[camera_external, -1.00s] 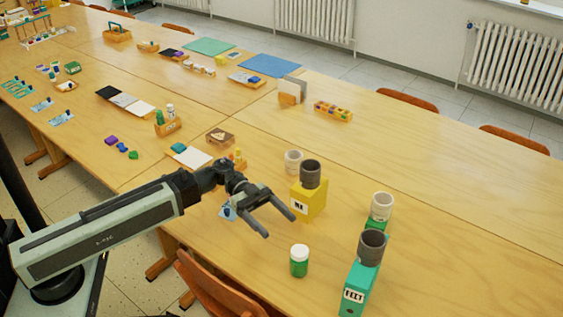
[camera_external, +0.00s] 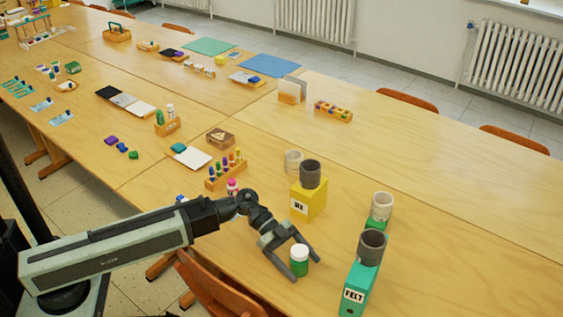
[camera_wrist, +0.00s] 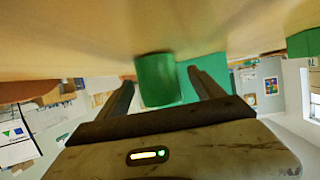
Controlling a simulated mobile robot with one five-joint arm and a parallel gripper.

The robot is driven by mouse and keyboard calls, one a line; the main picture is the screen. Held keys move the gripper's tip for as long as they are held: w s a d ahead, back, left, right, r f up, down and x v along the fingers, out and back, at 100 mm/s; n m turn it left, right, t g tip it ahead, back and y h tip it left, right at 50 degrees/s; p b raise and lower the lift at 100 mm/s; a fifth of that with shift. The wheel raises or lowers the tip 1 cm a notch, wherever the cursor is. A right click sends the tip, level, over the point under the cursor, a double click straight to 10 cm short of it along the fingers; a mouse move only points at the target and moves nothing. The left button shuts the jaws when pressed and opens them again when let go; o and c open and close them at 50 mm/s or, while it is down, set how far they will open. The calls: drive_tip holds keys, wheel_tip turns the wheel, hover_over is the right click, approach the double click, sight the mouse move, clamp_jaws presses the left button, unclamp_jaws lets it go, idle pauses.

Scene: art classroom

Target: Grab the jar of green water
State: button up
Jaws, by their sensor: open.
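The jar of green water (camera_external: 299,261) stands upright on the table near its front edge, green below with a white lid. My gripper (camera_external: 303,267) is open, with one finger on each side of the jar in the external view. In the wrist view, which is upside down, the green jar (camera_wrist: 158,80) shows between the tips of my two open fingers (camera_wrist: 164,85). I cannot tell whether either finger touches it. The lid is not visible in the wrist view.
A teal box marked FELT (camera_external: 358,287) with a grey cup (camera_external: 372,246) on top stands to the right. A yellow box (camera_external: 308,201) with a dark cup (camera_external: 310,174) stands behind. A chair (camera_external: 215,287) is at the front edge.

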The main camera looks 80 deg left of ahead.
sight(306, 262)
drive_tip(key=shift+x, duration=1.2)
drive_tip(key=shift+s+a, duration=0.1)
drive_tip(key=shift+c, duration=0.3)
clamp_jaws()
wheel_tip(306, 262, up, 10)
drive_tip(key=p, duration=1)
drive_tip(key=shift+r, duration=0.15)
